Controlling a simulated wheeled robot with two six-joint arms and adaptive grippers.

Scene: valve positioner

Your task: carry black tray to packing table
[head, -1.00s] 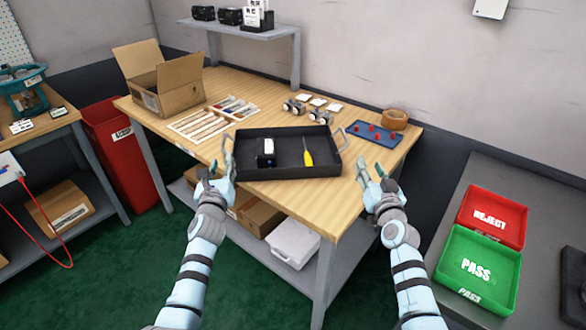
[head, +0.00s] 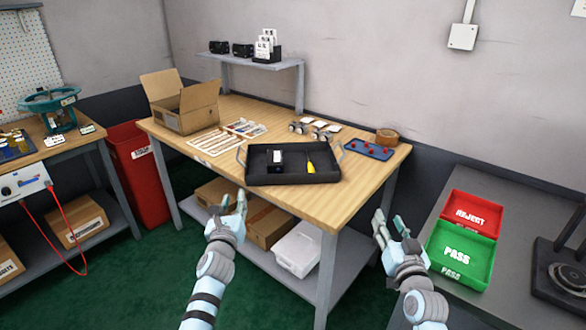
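The black tray (head: 325,178) lies flat on the wooden packing table (head: 220,160), near its front edge. A black device (head: 275,163) and a yellow-handled tool (head: 311,166) are in the tray. My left gripper (head: 233,204) is open and empty, in front of the table and below the tray's left handle. My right gripper (head: 387,225) is open and empty, off the table's front right corner. Both are clear of the tray.
An open cardboard box (head: 183,115), a tape roll (head: 387,136) and a blue tray with red parts (head: 368,149) share the tabletop. A red bin (head: 140,175) stands left. Red REJECT (head: 470,215) and green PASS (head: 459,254) bins sit on the right bench. Green floor is free in front.

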